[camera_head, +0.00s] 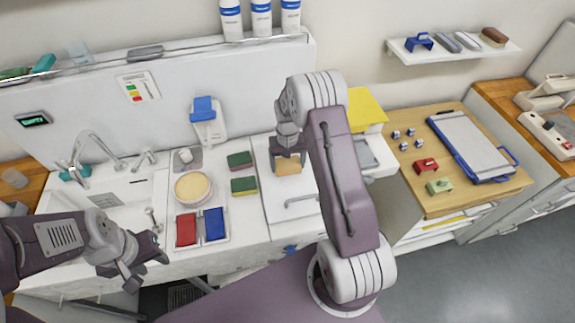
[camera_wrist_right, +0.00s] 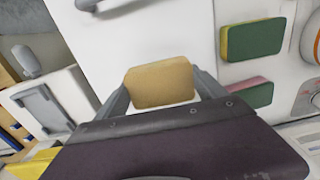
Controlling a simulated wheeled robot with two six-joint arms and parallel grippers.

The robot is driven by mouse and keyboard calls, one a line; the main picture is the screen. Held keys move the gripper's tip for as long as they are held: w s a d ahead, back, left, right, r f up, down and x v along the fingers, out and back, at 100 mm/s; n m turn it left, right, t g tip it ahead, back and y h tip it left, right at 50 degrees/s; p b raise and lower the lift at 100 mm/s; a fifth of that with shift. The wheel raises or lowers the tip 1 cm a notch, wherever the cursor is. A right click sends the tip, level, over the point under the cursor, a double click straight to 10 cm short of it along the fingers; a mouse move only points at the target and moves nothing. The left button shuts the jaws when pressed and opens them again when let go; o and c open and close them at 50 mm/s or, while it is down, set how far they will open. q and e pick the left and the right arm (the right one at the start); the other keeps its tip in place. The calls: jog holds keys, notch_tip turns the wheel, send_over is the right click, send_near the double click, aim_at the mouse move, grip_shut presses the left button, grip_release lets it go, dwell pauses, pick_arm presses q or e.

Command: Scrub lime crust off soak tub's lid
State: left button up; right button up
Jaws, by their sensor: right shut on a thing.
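My right gripper (camera_head: 288,157) is shut on a tan sponge (camera_head: 288,168). The sponge is held between both fingers in the right wrist view (camera_wrist_right: 160,84). It is over the white lid (camera_head: 284,214), which has a grey bar handle (camera_head: 300,201) near its front. Whether the sponge touches the lid cannot be told. No lime crust stands out on the visible part of the lid; my right arm and the sponge hide some of it. My left gripper (camera_head: 147,265) is open and empty in front of the counter, at lower left.
Two green-topped sponges (camera_head: 239,160) (camera_head: 244,186) lie left of the lid. A sink with a faucet (camera_head: 95,147) is further left. A wooden table (camera_head: 447,205) stands right.

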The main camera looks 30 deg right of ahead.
aim_at(288, 164)
notch_tip(288, 164, up, 2)
jog(key=shift+s+d+r+p, duration=0.1)
jog(key=shift+p, duration=0.5)
jog(key=shift+a+r+p, duration=0.2)
jog(key=shift+r+p, duration=0.65)
jog(key=shift+r, duration=0.2)
jog(key=shift+d+r, duration=0.1)
jog(key=shift+r, duration=0.1)
